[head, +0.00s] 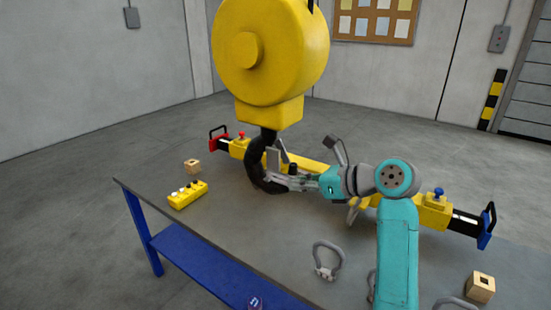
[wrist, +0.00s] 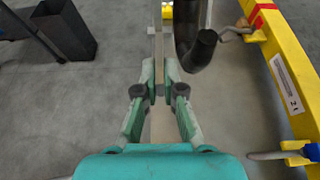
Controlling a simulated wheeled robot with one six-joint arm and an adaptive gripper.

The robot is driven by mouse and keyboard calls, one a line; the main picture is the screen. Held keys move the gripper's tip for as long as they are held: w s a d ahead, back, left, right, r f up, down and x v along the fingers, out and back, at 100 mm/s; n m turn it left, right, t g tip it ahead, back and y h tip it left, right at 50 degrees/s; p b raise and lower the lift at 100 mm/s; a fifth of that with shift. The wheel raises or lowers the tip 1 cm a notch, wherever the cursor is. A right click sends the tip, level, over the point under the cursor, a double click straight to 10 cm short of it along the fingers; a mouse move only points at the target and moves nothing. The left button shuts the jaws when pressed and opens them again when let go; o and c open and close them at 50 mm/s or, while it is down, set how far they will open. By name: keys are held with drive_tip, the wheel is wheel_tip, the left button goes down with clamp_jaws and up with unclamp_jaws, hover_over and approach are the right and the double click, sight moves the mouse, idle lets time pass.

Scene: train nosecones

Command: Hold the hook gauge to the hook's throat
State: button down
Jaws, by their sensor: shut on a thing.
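The black hook (head: 258,168) hangs below a large yellow hoist block (head: 270,50) over the table. My gripper (head: 291,182) is beside the hook's lower right side. In the wrist view my gripper (wrist: 159,89) is shut on the hook gauge (wrist: 158,58), a thin grey strip with a crosspiece. The strip points forward, just left of the dark hook (wrist: 197,50). In the head view the gauge's pale plate (head: 272,158) shows in or in front of the hook's opening. I cannot tell whether it touches the hook.
A yellow beam (head: 312,166) with red and blue ends lies behind the hook. The grey table (head: 225,218) also bears a yellow control box (head: 187,195), wooden blocks (head: 480,287) and a grey shackle (head: 327,262). The table middle is fairly clear.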

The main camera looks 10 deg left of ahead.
drive_tip(key=v, duration=1.2)
idle(0.8)
drive_tip(key=shift+s, duration=0.1)
